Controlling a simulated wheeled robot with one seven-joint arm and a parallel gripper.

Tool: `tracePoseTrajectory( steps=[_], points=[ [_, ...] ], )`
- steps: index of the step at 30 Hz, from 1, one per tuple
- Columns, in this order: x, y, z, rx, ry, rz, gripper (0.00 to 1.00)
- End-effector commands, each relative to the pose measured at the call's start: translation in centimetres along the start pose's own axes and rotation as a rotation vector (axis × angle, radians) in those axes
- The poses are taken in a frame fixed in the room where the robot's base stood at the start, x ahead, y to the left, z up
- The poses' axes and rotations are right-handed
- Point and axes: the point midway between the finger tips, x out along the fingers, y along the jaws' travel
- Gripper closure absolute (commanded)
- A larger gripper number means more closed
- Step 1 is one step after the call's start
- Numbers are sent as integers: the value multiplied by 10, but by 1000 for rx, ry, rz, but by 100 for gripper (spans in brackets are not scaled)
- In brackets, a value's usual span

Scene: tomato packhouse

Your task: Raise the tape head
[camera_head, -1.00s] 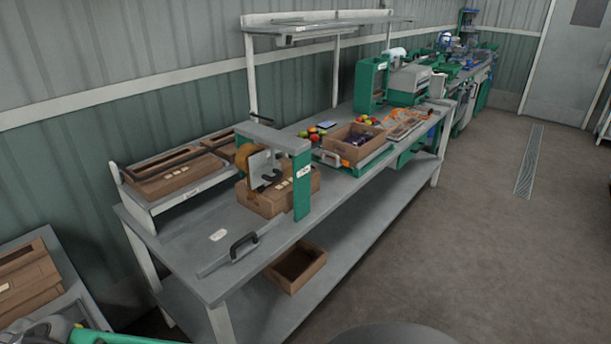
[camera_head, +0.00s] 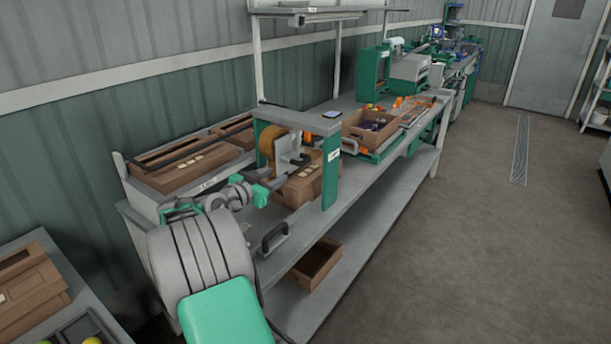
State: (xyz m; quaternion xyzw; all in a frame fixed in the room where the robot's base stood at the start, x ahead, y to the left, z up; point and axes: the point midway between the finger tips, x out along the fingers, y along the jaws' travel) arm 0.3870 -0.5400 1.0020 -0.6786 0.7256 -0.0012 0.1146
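The tape head, a pale plate (camera_head: 287,150) with a dark lower part and an amber tape roll (camera_head: 268,140), sits under the grey crossbeam (camera_head: 300,119) of a green-posted frame. A closed brown carton (camera_head: 305,186) stands directly under it, and the head's lower part looks close to the carton's top. My arm reaches in from the lower left. My gripper (camera_head: 264,190) is near the carton's left end, below and left of the tape head. Its fingers are small and partly merged with the green parts, so I cannot tell whether they are open.
A bar with a black handle (camera_head: 274,238) lies at the bench's front edge. Flat cartons (camera_head: 185,165) fill a rack at left. An open carton (camera_head: 370,130) stands right of the frame. An empty box (camera_head: 316,262) sits on the lower shelf.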

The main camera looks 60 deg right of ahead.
Motion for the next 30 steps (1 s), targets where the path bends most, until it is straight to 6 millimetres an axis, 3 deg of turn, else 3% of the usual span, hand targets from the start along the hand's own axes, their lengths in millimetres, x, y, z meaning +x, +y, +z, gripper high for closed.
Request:
tracePoseTrajectory(
  steps=[1, 4, 8, 16, 21, 27, 30],
  points=[
    [20, 17, -1, 20, 78, 43, 62],
    [35, 32, -15, 41, 170, 75, 62],
    [49, 35, -23, 45, 186, 80, 62],
    [97, 38, -31, 43, 181, 77, 62],
    [109, 37, -32, 44, 181, 74, 62],
    [109, 37, -32, 44, 180, 73, 62],
    [109, 37, -32, 43, 180, 73, 70]
  ],
)
